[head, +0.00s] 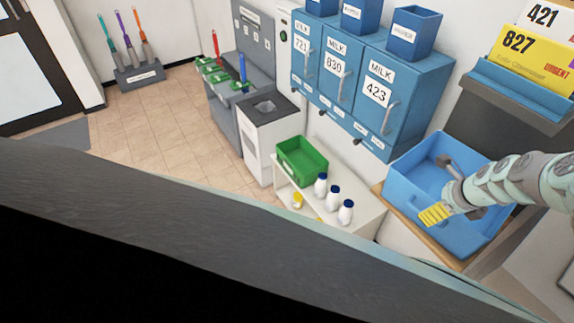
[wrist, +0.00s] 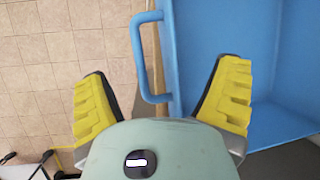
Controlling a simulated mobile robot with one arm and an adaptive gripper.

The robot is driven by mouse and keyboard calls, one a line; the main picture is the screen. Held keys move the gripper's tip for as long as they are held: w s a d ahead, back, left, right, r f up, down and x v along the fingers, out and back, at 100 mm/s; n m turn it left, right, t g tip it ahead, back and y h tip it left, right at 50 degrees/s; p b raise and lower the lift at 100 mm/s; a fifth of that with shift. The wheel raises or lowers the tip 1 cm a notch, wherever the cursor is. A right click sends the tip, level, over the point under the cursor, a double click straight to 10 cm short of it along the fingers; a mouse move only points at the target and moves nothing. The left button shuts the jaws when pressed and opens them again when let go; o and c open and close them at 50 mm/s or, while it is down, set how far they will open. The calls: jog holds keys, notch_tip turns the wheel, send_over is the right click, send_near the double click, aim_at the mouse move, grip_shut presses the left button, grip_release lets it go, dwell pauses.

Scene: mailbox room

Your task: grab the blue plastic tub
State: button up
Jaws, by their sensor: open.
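The blue plastic tub (head: 468,240) is a large, open-topped box on a wood-edged surface at the right of the head view. In the wrist view, its blue wall (wrist: 215,30) and inside fill the upper right. A blue loop handle (wrist: 136,60) sticks out from that wall. My gripper (head: 440,188) is over the tub in the head view, with its yellow-padded fingers spread. In the wrist view, my gripper (wrist: 165,80) has one finger on each side of the handle and tub wall. Nothing is held. Whether a finger touches the tub cannot be told.
A low white shelf (head: 362,228) with a green crate (head: 302,158) and white bottles (head: 333,197) stands left of the tub. Blue milk lockers (head: 400,95) with small blue bins (head: 412,32) hang behind. A yellow 827 box (head: 530,58) is at upper right. Tiled floor (head: 165,130) is open at left.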

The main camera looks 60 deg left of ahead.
aim_at(426, 208)
jog(key=shift+s+b+x, duration=0.15)
jog(key=shift+b+x, duration=0.05)
jog(key=shift+x, duration=1.1)
jog(key=shift+s+b+x, duration=0.15)
jog(key=shift+s+x, duration=0.05)
jog(key=shift+x, duration=1.1)
jog(key=shift+d, duration=0.1)
jog(key=shift+w, duration=0.1)
jog(key=c, duration=1.4)
jog(key=shift+c, duration=0.2)
jog(key=shift+r, duration=0.2)
